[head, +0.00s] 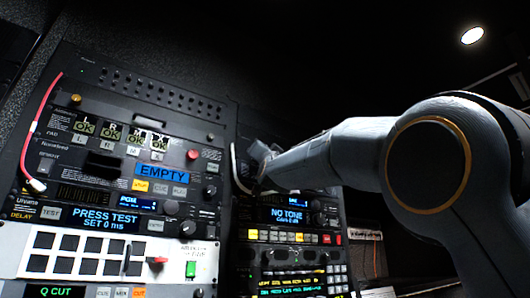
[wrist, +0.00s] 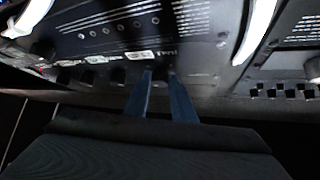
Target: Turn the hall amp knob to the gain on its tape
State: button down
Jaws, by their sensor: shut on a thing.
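In the wrist view a dark amp panel (wrist: 200,35) carries a row of dark knobs (wrist: 90,76) with white tape labels (wrist: 141,54) beside them. The writing on the tapes is too small to read. My gripper (wrist: 161,76) has its two blue fingers at the right end of this row, close together on either side of a small dark knob. The knob is mostly hidden between the fingertips, and its pointer cannot be made out. In the head view my gripper (head: 260,162) reaches the upper part of the right rack, and my arm hides the amp panel there.
Pale curved handles (wrist: 256,28) stand out on both sides of the panel. In the head view the left rack holds a unit with an EMPTY display (head: 162,175), a PRESS TEST display (head: 105,219) and a red cable (head: 38,122). A NO TONE display (head: 288,216) sits below my gripper.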

jog(key=shift+s+a+r+m+g+h+p, duration=0.15)
jog(key=shift+m+g+h+p, duration=0.35)
jog(key=shift+m+h, duration=1)
jog(key=shift+a+r+m+g+h+p, duration=0.1)
jog(key=shift+m+g+h+p, duration=0.2)
jog(key=shift+m+h+p, duration=0.8)
jog(key=shift+m+h+b, duration=0.3)
jog(key=shift+m+b, duration=0.05)
jog(key=shift+m, duration=0.65)
jog(key=c, duration=1.5)
grip_release()
jog(key=shift+s, duration=0.1)
jog(key=shift+b+v, duration=2.25)
jog(key=shift+v, duration=1.6)
jog(key=shift+r, duration=0.1)
